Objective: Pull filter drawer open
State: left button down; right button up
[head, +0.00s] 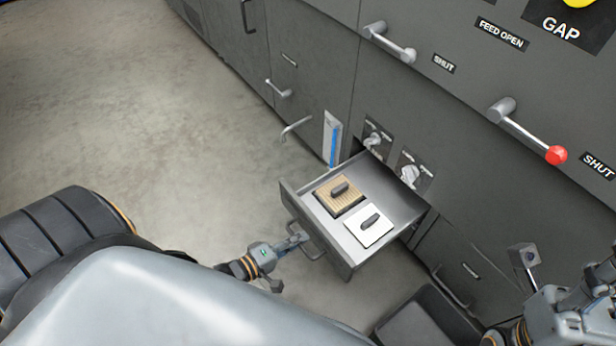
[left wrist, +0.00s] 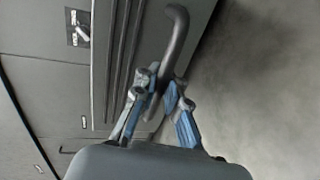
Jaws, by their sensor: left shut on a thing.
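The filter drawer (head: 345,258) stands pulled out from the grey machine front. A tan pleated filter (head: 332,203) and a white filter (head: 362,237), each with a dark grip, lie in it. My left gripper (head: 300,240) is at the drawer's bar handle (head: 316,250). In the left wrist view, my left gripper (left wrist: 163,98) has its blue-padded fingers on either side of the dark handle (left wrist: 177,40), shut on it. My right arm shows at the lower right of the head view; its finger opening cannot be made out.
Above the drawer are two small knobs (head: 411,174) and a blue-striped gauge (head: 332,138). A red-tipped lever (head: 530,135) and a plain lever (head: 392,45) stick out from the panel. A dark open bin (head: 425,318) is below right. Bare floor (head: 150,110) lies left.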

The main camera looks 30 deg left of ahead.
pick_arm(q)
jog(key=shift+r, duration=0.15)
jog(key=c, duration=1.4)
grip_release()
jog(key=shift+s, duration=0.1)
jog(key=shift+s, duration=0.1)
jog(key=v, duration=1.2)
jog(key=shift+a, duration=0.1)
